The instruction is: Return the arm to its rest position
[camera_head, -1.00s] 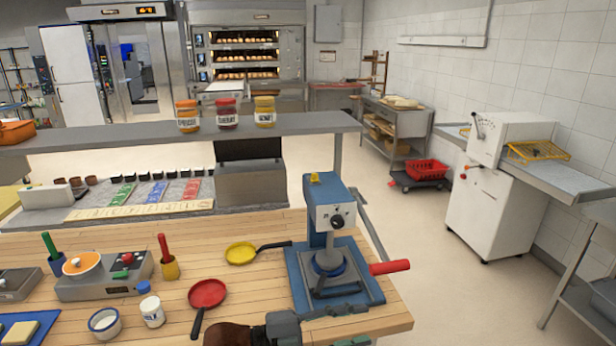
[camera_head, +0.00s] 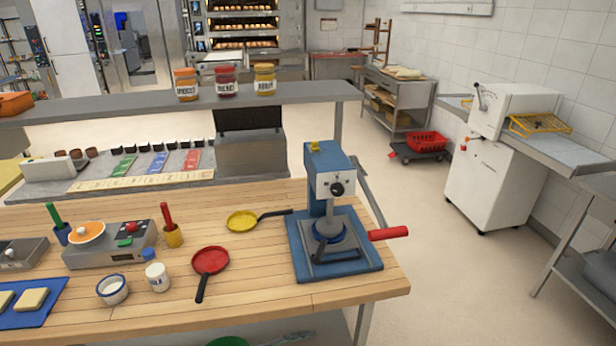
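Neither of my grippers shows in the head view now, and no arm link is over the table. The wooden worktable (camera_head: 350,294) fills the lower left and middle. On it stands a blue and grey press (camera_head: 330,215) with a red-handled lever (camera_head: 388,233) pointing right. A red pan (camera_head: 210,261) lies left of the press with its dark handle toward the front. A yellow pan (camera_head: 242,220) lies behind it with its handle toward the press.
A scale-like device with an orange dish (camera_head: 87,232), a salt-like white jar (camera_head: 157,277) and a small white bowl (camera_head: 112,289) stand at left. A raised shelf (camera_head: 120,108) holds three jars. Open floor (camera_head: 450,275) lies right of the table.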

